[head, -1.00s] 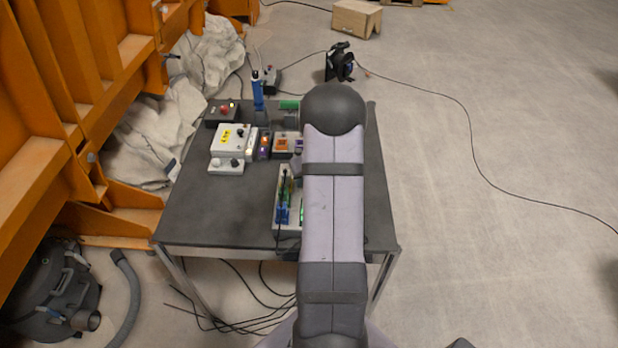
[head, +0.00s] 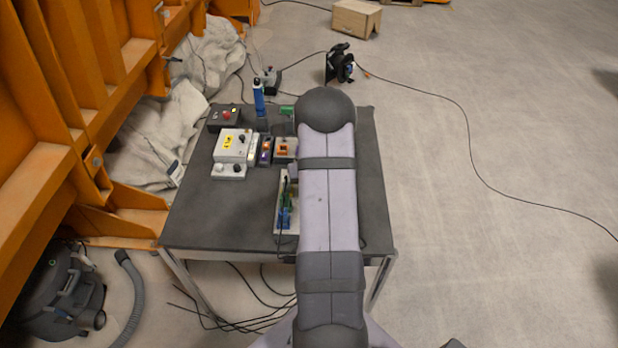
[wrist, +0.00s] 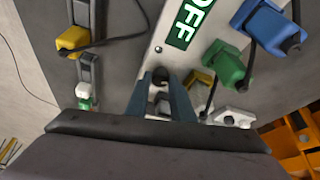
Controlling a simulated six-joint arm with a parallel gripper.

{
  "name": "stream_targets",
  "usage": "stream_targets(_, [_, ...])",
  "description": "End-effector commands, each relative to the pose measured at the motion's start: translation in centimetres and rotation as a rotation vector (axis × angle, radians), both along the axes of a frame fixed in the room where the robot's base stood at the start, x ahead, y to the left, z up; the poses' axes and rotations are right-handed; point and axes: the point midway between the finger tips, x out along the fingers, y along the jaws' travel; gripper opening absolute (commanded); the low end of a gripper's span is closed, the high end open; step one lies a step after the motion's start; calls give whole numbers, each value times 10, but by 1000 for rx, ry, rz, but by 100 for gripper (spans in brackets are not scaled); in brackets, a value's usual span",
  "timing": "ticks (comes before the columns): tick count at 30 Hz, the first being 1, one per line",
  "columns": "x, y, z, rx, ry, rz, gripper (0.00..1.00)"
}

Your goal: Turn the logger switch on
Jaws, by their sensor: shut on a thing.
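The logger is a white panel (wrist: 222,60) in the wrist view, with a green label reading OFF (wrist: 188,22). My gripper (wrist: 160,88) is over this panel, its two bluish fingers closed around a small dark switch lever (wrist: 160,74). The fingers hide most of the lever, so its tilt is unclear. In the head view, the white panel (head: 279,222) lies on the table, partly behind my arm. My gripper is hidden there.
Blue (wrist: 270,28), green (wrist: 222,65) and yellow (wrist: 200,78) plugs with cables stand beside the lever. A grey strip with a yellow plug (wrist: 73,39) lies to the left. White and dark boxes (head: 234,145) stand on the grey table (head: 215,220).

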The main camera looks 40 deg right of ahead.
Motion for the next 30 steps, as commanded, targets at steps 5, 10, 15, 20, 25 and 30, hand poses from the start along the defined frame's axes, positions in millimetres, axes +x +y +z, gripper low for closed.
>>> stream_targets(5, [1,0,7,-1,0,-53,0])
stream_targets(10, [3,-1,8,0,-6,-93,0])
stream_targets(15, [6,-2,9,1,-13,-124,0])
stream_targets(20, [10,-2,11,-1,-19,-150,0])
stream_targets(25, [11,-2,11,-2,-20,-175,0])
stream_targets(30, [10,-1,11,-5,-19,-200,0])
